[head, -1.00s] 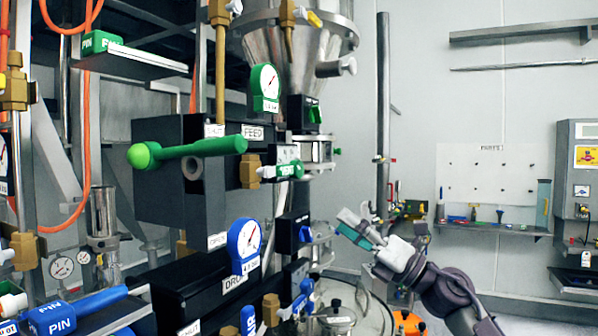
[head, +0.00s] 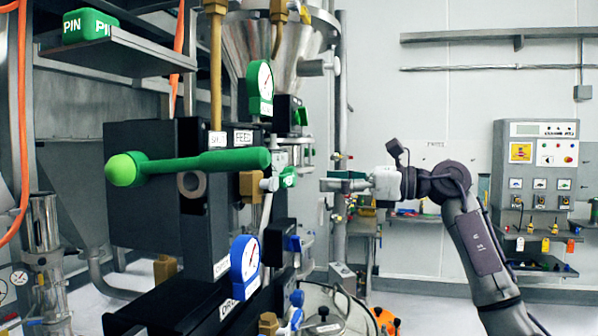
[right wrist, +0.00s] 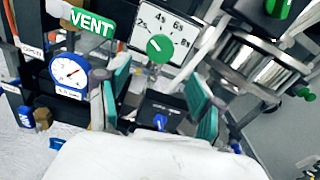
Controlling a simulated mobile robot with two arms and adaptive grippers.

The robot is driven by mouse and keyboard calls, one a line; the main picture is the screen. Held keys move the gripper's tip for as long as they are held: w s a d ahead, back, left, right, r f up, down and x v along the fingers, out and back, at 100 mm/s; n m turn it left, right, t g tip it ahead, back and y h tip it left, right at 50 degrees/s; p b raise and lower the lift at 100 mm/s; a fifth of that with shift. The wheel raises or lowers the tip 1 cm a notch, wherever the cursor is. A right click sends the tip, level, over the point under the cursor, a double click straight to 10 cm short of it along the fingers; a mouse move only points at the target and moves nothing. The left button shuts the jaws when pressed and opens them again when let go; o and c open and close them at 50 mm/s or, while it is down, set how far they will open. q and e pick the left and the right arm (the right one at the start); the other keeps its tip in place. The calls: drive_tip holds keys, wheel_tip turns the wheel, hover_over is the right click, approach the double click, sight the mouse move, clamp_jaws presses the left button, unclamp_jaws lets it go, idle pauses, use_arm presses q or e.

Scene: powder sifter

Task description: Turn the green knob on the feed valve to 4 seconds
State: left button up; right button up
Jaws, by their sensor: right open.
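My right gripper (right wrist: 160,84) is open and empty. Its two teal fingers lie left and right below the knob, apart from it. In the head view my right gripper (head: 328,184) points left, just right of the FEED valve assembly. I cannot make out the dial in the head view. My left gripper is not in view.
A green VENT handle (right wrist: 91,21) and a blue-rimmed gauge (right wrist: 69,72) are left of the fingers. A black box with a blue knob (right wrist: 160,121) shows below, between them. A long green lever (head: 200,163) juts out in the head view. Steel pipework (right wrist: 245,65) is at right.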

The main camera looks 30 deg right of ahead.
drive_tip(key=p+x, duration=0.2)
drive_tip(key=x, duration=0.5)
drive_tip(key=shift+a, duration=0.25)
drive_tip(key=c, duration=0.5)
drive_tip(key=shift+d, duration=0.1)
drive_tip(key=c, duration=0.6)
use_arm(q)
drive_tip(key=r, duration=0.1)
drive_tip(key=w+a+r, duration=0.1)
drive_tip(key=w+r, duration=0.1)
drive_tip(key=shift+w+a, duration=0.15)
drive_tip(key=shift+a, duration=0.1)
use_arm(e)
drive_tip(key=shift+c, duration=0.2)
